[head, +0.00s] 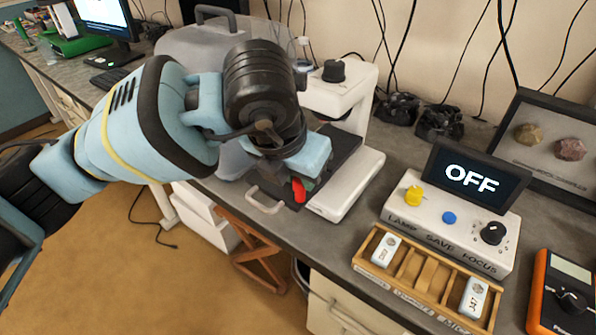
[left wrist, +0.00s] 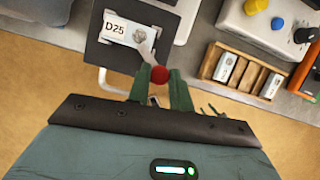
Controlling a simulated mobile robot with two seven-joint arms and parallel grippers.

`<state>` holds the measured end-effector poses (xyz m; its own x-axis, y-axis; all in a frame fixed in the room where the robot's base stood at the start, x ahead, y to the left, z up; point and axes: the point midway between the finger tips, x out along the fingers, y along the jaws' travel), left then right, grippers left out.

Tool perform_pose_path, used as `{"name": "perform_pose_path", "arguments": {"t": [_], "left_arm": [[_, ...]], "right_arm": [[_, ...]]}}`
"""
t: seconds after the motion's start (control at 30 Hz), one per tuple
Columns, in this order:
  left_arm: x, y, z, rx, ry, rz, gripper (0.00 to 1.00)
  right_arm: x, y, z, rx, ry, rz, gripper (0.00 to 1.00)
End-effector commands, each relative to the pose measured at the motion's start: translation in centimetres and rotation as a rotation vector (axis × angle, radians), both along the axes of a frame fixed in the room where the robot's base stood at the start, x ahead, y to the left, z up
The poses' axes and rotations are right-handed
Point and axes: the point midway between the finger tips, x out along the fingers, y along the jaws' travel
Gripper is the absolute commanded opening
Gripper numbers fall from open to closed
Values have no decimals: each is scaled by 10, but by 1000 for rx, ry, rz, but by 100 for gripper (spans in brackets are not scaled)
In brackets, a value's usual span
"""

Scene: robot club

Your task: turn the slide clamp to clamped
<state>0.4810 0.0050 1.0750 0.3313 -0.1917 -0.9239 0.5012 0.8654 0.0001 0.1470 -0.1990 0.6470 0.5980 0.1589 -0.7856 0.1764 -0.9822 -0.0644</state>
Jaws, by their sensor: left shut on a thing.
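The slide clamp is a pale lever (left wrist: 147,54) ending in a red knob (left wrist: 159,74), which also shows in the head view (head: 299,191). My left gripper (left wrist: 160,84) is shut on the red knob, one green finger on each side. In the head view, my left gripper (head: 303,184) reaches down over the stage's front edge. A slide marked D25 (left wrist: 119,29) lies on the black stage (left wrist: 103,56) of the white microscope (head: 349,176). The lever reaches the slide's right end. I cannot tell whether it presses on the slide.
A control box (head: 440,232) with yellow, blue and black controls stands right of the microscope, its screen (head: 471,179) reading OFF. A wooden slide rack (head: 407,285) lies before it. An orange meter (head: 541,290) is far right. A clear cover (head: 190,48) stands behind my left arm.

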Motion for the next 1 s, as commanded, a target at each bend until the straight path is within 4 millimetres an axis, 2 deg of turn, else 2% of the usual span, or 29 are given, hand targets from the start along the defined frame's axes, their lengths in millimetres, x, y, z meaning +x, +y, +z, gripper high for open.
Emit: {"name": "perform_pose_path", "arguments": {"t": [0.13, 0.17, 0.3, 0.67, 1.0], "left_arm": [[0, 0, 0, 0, 1, 1, 0], [0, 0, 0, 1, 1, 0, 25], [0, 0, 0, 1, 1, 0, 43], [-2, 1, 6, -1, -1, -1, 43], [-18, 11, 53, 0, -3, -1, 43]], "right_arm": [[2, 0, 0, -1, -3, 0, 36], [2, 0, 0, -1, -4, 0, 36], [6, 0, 1, 0, -10, 0, 36], [8, 0, 2, -1, -14, 0, 36], [4, 0, 3, 0, -8, 0, 36]]}}
